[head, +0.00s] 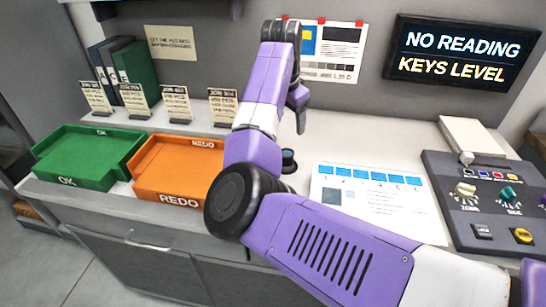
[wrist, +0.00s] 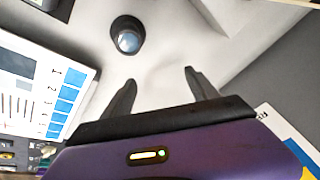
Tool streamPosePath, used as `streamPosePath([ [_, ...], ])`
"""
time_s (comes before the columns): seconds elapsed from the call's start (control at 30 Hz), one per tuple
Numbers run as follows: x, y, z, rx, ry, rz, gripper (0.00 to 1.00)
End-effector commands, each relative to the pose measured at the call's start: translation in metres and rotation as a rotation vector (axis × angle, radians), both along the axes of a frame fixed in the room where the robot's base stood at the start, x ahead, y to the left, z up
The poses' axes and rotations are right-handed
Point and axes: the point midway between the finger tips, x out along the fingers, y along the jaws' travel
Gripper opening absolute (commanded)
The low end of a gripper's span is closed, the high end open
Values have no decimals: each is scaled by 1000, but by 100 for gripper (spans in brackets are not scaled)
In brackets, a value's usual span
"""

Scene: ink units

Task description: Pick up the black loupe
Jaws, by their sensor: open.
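The black loupe (wrist: 127,36) stands on the light worktop in the wrist view, with a bluish lens on top. It is ahead of my fingertips and a little to the left, clear of both fingers. In the head view the loupe (head: 289,161) shows as a small dark round thing, partly hidden behind my arm. My gripper (wrist: 160,76) is open and empty, its two dark fingers spread above the worktop. In the head view my gripper (head: 299,108) hangs behind my purple arm, near the back of the worktop.
A printed sheet with blue squares (head: 365,197) lies right of the loupe. An orange REDO tray (head: 178,195) and a green OK tray (head: 75,180) stand left. A control panel (head: 490,215) stands at the right. Several small cards line the back.

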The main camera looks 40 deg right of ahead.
Motion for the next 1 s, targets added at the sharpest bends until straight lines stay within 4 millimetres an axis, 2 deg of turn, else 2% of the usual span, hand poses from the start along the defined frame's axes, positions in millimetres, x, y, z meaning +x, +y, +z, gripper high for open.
streamPosePath([
  [0.03,-9,9,-10,40,49,-20,69],
  [0.1,-20,20,-15,82,99,-50,69],
  [0.3,-35,35,-21,147,149,-115,69],
  [0.63,-35,32,-52,145,145,-118,69],
  [0.83,-35,33,-81,144,144,-116,69],
  [1.0,-35,31,-95,143,143,-117,69],
])
